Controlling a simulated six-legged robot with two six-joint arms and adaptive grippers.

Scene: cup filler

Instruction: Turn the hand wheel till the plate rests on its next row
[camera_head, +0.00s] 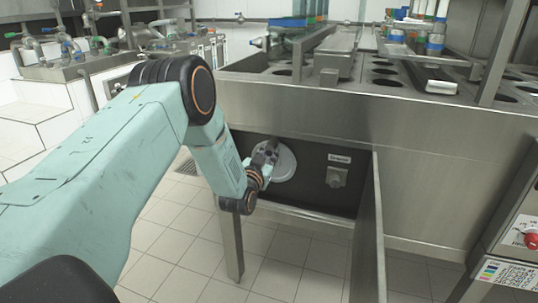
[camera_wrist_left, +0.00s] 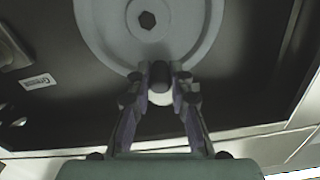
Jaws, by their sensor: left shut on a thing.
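The hand wheel (camera_head: 284,163) is a pale grey disc on the dark panel under the steel machine in the head view. In the left wrist view the wheel (camera_wrist_left: 100,30) fills the top, with a dark hex bolt in its hub. My left gripper (camera_head: 262,168) is at the wheel's left side in the head view. The plate (camera_head: 386,83) with round holes seems to be the machine's top. My right gripper is not in view.
An open steel door (camera_head: 368,230) stands to the right of the recess. A small labelled box (camera_head: 336,177) sits on the panel right of the wheel. A steel leg (camera_head: 230,240) stands below left. A cabinet with a red button (camera_head: 531,240) is at far right.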

